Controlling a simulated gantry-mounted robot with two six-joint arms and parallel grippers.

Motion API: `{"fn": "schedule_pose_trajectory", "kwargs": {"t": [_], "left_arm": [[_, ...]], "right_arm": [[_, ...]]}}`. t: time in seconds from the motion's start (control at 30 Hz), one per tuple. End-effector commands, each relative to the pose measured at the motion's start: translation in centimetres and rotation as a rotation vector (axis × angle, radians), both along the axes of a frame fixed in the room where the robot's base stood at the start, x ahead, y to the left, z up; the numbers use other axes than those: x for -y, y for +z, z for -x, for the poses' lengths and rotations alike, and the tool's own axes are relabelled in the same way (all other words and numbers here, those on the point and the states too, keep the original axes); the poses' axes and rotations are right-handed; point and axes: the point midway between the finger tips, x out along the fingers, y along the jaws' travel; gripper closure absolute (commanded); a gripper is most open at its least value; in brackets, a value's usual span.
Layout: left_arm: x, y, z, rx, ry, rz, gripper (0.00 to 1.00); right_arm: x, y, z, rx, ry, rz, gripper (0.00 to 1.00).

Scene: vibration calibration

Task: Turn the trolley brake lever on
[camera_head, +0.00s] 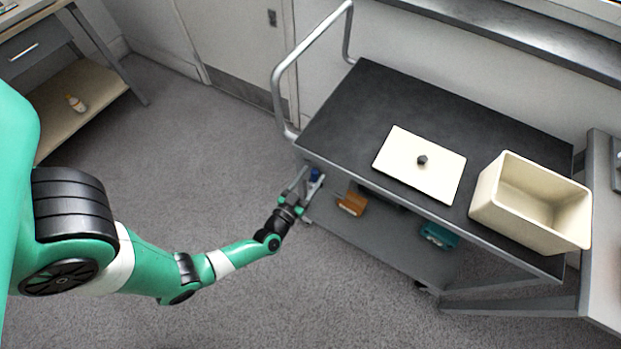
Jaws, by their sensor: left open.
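The trolley (340,125) has a dark top, a grey lower shelf and a silver push handle (279,92) at its left end. My left gripper (304,184) is open at the trolley's near left corner, below the level of the top and beside the lower shelf. I cannot make out the brake lever; the gripper and the trolley's edge may cover it. A dark castor (424,288) shows under the near right side. I cannot tell whether the gripper touches the trolley. My right gripper is out of view.
On the trolley top are a cream lid (410,178) with a dark knob and an open cream bin (500,200). The grey floor at left is clear.

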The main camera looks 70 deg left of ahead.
Motion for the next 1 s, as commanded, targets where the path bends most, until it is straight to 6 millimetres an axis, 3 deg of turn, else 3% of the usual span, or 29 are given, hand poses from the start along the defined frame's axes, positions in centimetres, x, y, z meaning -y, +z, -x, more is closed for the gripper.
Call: {"fn": "schedule_pose_trajectory", "kwargs": {"t": [0.2, 0.53, 1.0], "left_arm": [[-0.02, 0.07, -0.05, 0.001, 0.000, -0.001, 0.40], [0.00, 0.06, -0.03, 0.001, 0.000, -0.001, 0.99], [0.01, 0.04, -0.02, 0.001, 0.000, -0.001, 1.00]], "right_arm": [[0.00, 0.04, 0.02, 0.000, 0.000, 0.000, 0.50], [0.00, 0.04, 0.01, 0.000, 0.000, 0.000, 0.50], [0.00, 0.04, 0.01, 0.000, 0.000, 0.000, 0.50]]}}
